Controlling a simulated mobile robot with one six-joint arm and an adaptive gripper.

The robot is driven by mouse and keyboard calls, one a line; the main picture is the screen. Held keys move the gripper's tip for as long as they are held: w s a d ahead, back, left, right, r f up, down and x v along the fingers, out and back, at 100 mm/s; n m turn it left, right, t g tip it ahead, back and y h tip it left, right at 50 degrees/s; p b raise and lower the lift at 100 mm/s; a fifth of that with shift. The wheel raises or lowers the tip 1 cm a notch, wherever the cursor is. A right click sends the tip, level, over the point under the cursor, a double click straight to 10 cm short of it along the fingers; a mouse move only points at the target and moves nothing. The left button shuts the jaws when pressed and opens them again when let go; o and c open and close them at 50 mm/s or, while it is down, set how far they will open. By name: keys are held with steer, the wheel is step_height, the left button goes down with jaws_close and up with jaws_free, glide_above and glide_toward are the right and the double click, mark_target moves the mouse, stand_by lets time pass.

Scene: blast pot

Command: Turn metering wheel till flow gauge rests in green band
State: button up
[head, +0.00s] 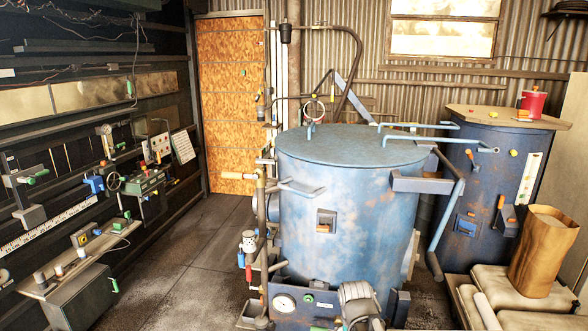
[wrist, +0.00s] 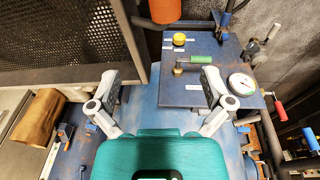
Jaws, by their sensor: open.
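In the wrist view my gripper (wrist: 161,84) is open and empty, its two grey fingers spread wide over a blue panel (wrist: 200,95). A brass knob (wrist: 180,68) and a green-handled lever (wrist: 203,60) sit on this panel beyond the fingertips, apart from them. A yellow knob (wrist: 179,39) is farther up. A round white gauge (wrist: 242,84) is right of the right finger; its needle and any green band are too small to read. No part is clearly identifiable as the metering wheel. In the head view a white gauge (head: 284,303) shows low on the blue pot (head: 345,205).
A blue drum (head: 485,190) with a red cup (head: 533,102) stands right of the pot. A paper bag (head: 542,250) sits on pale sacks (head: 520,290) in front. A wall of tools and a bench (head: 85,260) line the left. Floor (head: 185,250) between is clear.

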steer(key=s+f+n+g+y+b, duration=0.1)
steer(key=s+f+n+b, duration=0.1)
steer(key=s, duration=0.4)
steer(key=shift+d, duration=0.4)
steer(key=shift+s, duration=0.1)
